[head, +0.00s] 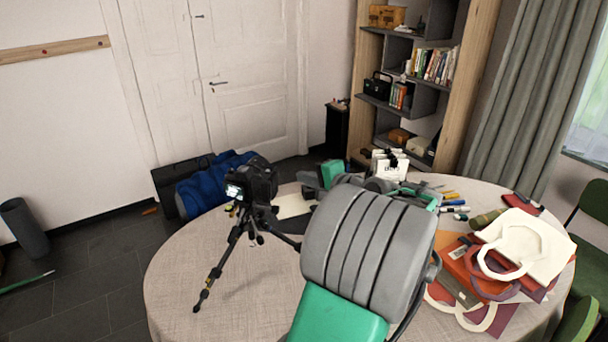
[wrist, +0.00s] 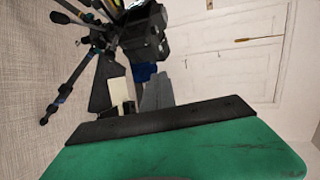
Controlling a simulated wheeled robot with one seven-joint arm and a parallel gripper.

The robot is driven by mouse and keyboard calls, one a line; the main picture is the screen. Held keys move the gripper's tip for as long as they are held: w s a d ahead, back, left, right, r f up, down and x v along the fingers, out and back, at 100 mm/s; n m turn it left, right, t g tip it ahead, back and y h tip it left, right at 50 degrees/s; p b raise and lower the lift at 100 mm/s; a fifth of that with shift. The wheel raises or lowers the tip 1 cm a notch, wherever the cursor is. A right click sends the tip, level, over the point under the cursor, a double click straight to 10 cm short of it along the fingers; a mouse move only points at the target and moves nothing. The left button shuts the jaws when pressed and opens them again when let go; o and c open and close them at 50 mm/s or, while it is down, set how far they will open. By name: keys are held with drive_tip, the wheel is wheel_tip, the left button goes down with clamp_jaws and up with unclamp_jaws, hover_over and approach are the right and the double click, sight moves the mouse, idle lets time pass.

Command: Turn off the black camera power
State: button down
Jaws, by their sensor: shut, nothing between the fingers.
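The black camera (head: 262,182) stands upright on a black tripod (head: 232,252) on the round table. Its rear screen looks lit in the head view. The power switch is too small to make out. In the wrist view the camera (wrist: 148,32) shows at the top, tilted by the view, with the tripod legs spreading left. My gripper (head: 308,180) is shut and empty, just right of the camera and apart from it. My green and grey arm covers part of the table. A green part of my gripper with a black edge fills the bottom of the wrist view.
The round table (head: 185,265) has a pale cloth, clear at its left front. Bags (head: 525,245) and folded items lie at the right, with markers (head: 453,208) behind. A blue bag (head: 205,190) is beyond the table. A shelf (head: 425,95) stands behind.

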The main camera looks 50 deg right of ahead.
sight(275, 167)
drive_tip(key=p+x, duration=0.1)
drive_tip(key=x, duration=0.2)
drive_tip(key=p+x, duration=0.1)
drive_tip(key=x, duration=0.3)
drive_tip(key=r+x, duration=0.1)
drive_tip(key=x, duration=0.2)
drive_tip(key=shift+w+f+p, duration=0.1)
drive_tip(key=shift+w+p, duration=0.3)
drive_tip(key=shift+w, duration=0.1)
drive_tip(key=shift+y, duration=0.3)
